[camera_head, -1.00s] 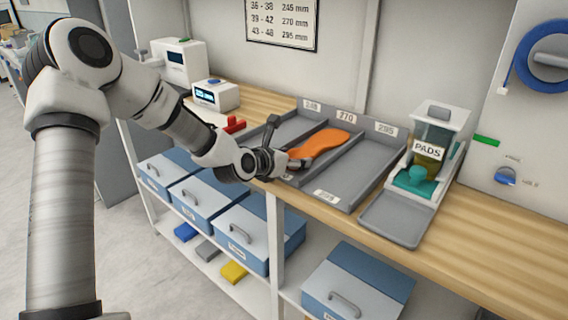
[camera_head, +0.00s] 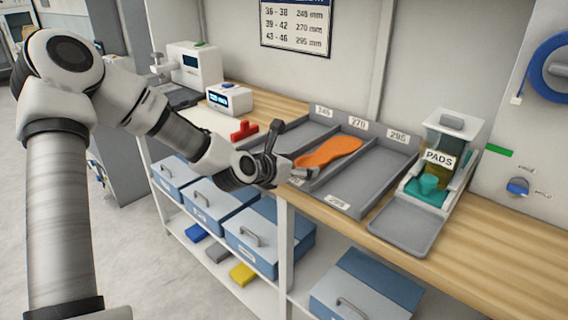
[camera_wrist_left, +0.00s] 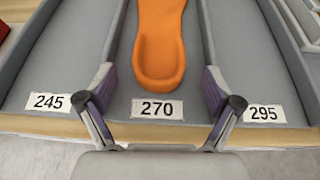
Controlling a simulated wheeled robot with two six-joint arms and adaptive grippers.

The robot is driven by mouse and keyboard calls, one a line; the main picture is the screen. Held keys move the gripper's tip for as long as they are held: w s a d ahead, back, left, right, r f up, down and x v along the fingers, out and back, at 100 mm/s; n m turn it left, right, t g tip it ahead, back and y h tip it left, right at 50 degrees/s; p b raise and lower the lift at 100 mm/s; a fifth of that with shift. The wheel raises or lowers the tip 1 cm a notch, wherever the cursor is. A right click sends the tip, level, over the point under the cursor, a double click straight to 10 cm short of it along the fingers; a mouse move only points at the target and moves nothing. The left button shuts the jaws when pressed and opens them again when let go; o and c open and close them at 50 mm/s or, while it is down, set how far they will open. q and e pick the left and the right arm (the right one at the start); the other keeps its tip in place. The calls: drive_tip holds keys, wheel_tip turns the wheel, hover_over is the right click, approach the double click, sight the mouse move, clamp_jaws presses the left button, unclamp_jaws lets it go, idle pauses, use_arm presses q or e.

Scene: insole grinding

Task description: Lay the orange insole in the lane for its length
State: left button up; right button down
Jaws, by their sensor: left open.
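The orange insole (camera_head: 330,152) lies lengthwise in the middle lane of the grey tray (camera_head: 345,190). In the left wrist view the insole (camera_wrist_left: 160,45) lies between the two dividers, its rounded near end behind the 270 label (camera_wrist_left: 157,109). The far end is cut off there. My left gripper (camera_head: 293,153) is open and empty at the near end of the lane. In the left wrist view its fingers (camera_wrist_left: 158,85) stand apart on either side of the insole's near end, not touching it. My right gripper is not in view.
The 245 lane (camera_wrist_left: 65,50) and 295 lane (camera_wrist_left: 245,50) look empty. A PADS dispenser (camera_head: 440,150) stands right of the tray. A red piece (camera_head: 244,130) and a small display box (camera_head: 230,98) are to the left. Bare bench (camera_head: 480,235) shows at right.

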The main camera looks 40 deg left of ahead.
use_arm(q)
drive_tip(key=p+v, duration=0.4)
drive_tip(key=v, duration=0.4)
drive_tip(key=s+d+f+m+g, duration=0.2)
drive_tip(key=s+f+m+g, duration=0.1)
drive_tip(key=f+m, duration=0.55)
drive_tip(key=s+d+f+m+g, duration=0.3)
drive_tip(key=s+f+m, duration=0.1)
drive_tip(key=f+m, duration=0.4)
drive_tip(key=s+d+f+m+g, duration=0.3)
drive_tip(key=s+d+f+m, duration=0.1)
drive_tip(key=s+f+m, duration=0.5)
drive_tip(key=s+d+f+m+g, duration=0.4)
drive_tip(key=s+d+f+m, duration=0.1)
drive_tip(key=s+f+m, duration=0.4)
drive_tip(key=shift+s+d+f+y, duration=0.2)
drive_tip(key=shift+s+d+y, duration=0.1)
drive_tip(key=shift+s, duration=0.7)
